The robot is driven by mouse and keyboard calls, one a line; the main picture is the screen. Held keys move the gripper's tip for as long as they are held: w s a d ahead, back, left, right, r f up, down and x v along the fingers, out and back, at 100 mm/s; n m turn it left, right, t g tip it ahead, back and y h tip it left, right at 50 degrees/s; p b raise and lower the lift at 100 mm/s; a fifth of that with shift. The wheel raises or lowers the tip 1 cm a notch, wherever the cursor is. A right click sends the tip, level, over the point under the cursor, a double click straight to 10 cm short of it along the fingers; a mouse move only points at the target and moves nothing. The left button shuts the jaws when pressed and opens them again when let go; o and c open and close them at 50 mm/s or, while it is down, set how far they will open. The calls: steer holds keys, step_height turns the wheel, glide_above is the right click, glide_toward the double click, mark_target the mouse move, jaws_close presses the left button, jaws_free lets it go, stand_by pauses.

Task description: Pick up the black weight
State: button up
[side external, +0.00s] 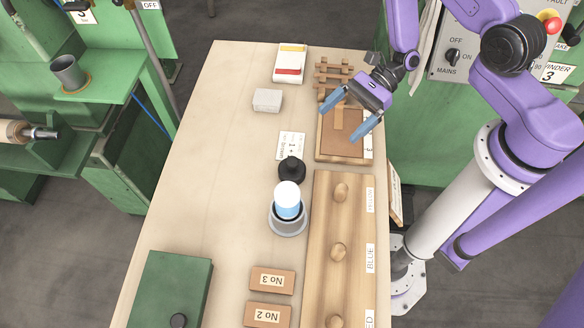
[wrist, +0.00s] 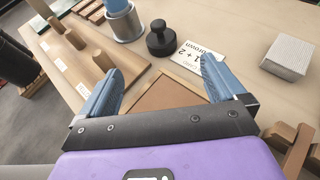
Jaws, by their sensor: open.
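The black weight (side external: 291,169) stands upright on the table, a round base with a narrower knob on top. It stands just behind the grey cup in the side view and next to a printed card. In the wrist view the black weight (wrist: 161,40) is beyond my fingertips, near the top centre. My gripper (side external: 346,120) is open and empty, with two blue fingers spread above the brown-topped wooden tray (side external: 326,157). It is to the right of the weight and apart from it. The open fingers also show in the wrist view (wrist: 160,85).
A grey cup (side external: 287,226) holding a blue-and-white cylinder stands close to the weight. A pegged board (side external: 315,270), the card (side external: 291,144), a grey block (side external: 267,100) and wooden slats (side external: 333,72) are nearby. Bare table (side external: 215,170) lies left of the weight.

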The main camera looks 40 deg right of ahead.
mark_target(292, 166)
steer(key=x, duration=1.6)
steer(key=shift+a+r, duration=0.1)
steer(key=shift+r, duration=0.1)
steer(key=c, duration=1.7)
steer(key=shift+o, duration=0.2)
steer(key=shift+r, duration=0.15)
